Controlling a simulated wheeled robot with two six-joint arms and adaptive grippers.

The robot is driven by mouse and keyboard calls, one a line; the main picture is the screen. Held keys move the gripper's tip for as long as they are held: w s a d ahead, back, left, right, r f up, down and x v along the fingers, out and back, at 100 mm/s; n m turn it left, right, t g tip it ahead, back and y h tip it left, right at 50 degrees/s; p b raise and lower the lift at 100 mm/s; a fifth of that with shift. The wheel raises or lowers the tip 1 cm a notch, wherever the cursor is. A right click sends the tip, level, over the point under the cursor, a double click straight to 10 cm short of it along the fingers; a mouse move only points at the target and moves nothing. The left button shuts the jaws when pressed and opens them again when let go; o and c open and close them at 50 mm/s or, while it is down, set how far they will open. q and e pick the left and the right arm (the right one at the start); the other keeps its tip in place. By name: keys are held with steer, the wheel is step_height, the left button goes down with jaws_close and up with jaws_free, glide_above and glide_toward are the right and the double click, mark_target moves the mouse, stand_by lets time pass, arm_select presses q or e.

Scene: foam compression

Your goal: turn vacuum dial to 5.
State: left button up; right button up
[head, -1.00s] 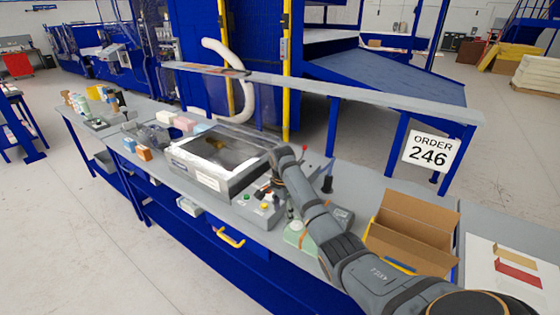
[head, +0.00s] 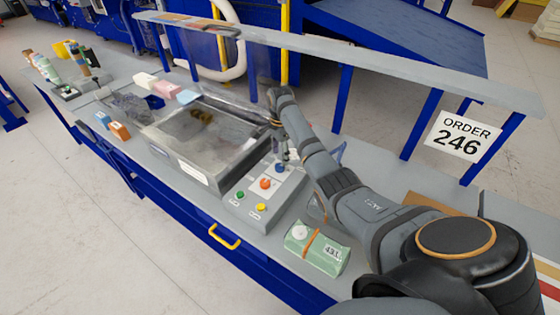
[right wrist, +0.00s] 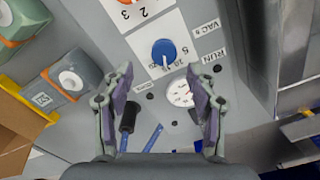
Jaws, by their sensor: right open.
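The blue vacuum dial (head: 280,168) is on the grey control panel (head: 240,211) beside the chamber. In the right wrist view the blue dial (right wrist: 163,52) sits on a white plate by a VAC label, with a 5 printed to its right. A white mark is on its lower part; its exact setting is too small to read. My right gripper (right wrist: 160,72) is open and empty, with the dial just beyond the gap between its fingertips. In the head view the right gripper (head: 283,150) is over the panel, partly hidden by my arm. My left gripper is not in view.
An orange dial (head: 265,184), green button (head: 240,195) and yellow button (head: 261,207) share the panel. A round white gauge (right wrist: 180,92) is near the right finger. The vacuum chamber (head: 184,170) stands left; a green device (head: 318,248) lies in front of my arm.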

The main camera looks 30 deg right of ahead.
mark_target(280, 165)
steer(key=f, duration=0.4)
steer(key=shift+w+d+p, duration=0.3)
steer(key=shift+w, duration=0.1)
steer(key=shift+a+f, duration=0.1)
steer(key=shift+f, duration=0.85)
steer(key=shift+s+a, duration=0.1)
steer(key=shift+f, duration=0.1)
steer(key=shift+c, duration=0.3)
steer(key=c, duration=1.1)
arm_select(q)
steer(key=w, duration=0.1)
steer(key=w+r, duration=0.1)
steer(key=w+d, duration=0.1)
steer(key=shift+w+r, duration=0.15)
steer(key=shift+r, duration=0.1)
